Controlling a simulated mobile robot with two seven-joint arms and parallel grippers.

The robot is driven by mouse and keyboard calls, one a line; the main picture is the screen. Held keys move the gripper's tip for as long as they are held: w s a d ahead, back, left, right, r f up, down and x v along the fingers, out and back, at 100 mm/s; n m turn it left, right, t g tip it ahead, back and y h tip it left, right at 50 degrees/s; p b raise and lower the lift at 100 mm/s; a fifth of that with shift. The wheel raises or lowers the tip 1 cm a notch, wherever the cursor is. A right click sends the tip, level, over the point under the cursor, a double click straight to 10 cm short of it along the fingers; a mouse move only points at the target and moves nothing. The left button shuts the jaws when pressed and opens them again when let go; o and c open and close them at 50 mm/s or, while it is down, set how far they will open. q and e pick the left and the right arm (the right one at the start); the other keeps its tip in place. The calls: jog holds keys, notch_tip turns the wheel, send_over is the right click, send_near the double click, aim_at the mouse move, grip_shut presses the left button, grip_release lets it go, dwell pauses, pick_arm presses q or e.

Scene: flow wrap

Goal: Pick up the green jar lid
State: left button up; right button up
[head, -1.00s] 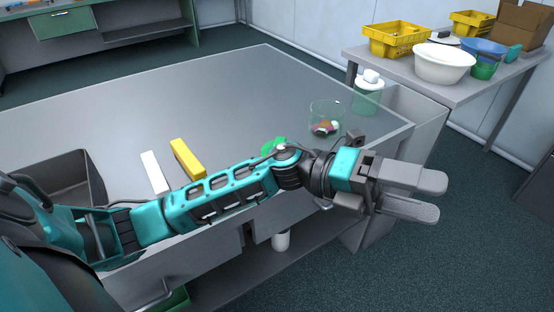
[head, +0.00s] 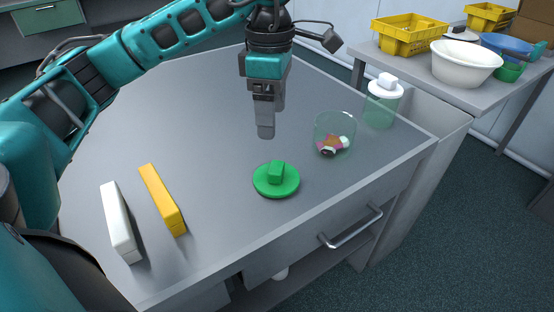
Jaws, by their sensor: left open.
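The green jar lid (head: 276,182) lies on the grey table top with its block-shaped knob facing up, near the table's front edge. My left gripper (head: 266,130) points down above the table, behind and a little left of the lid in the picture. It is open and empty, apart from the lid; one finger largely hides the other from this side. My right gripper is not in view.
An open clear jar (head: 334,134) with small colourful pieces stands right of the lid. A jar with a white lid (head: 382,102) is behind it. A yellow block (head: 162,200) and a white block (head: 121,224) lie to the left. A drawer handle (head: 350,228) juts out in front.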

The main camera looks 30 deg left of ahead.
pick_arm(q)
jog(key=b, duration=0.1)
send_over(276, 166)
jog(key=f, duration=0.7)
jog(key=shift+s+a+f, duration=0.1)
jog(key=shift+a+f, duration=0.05)
jog(key=shift+a, duration=0.25)
jog(key=f, duration=0.3)
jog(key=d+f+b, duration=0.1)
jog(key=f, duration=0.1)
jog(key=shift+f, duration=0.15)
jog(key=shift+c, duration=0.4)
jog(key=c, duration=1.1)
jog(key=shift+o, duration=0.2)
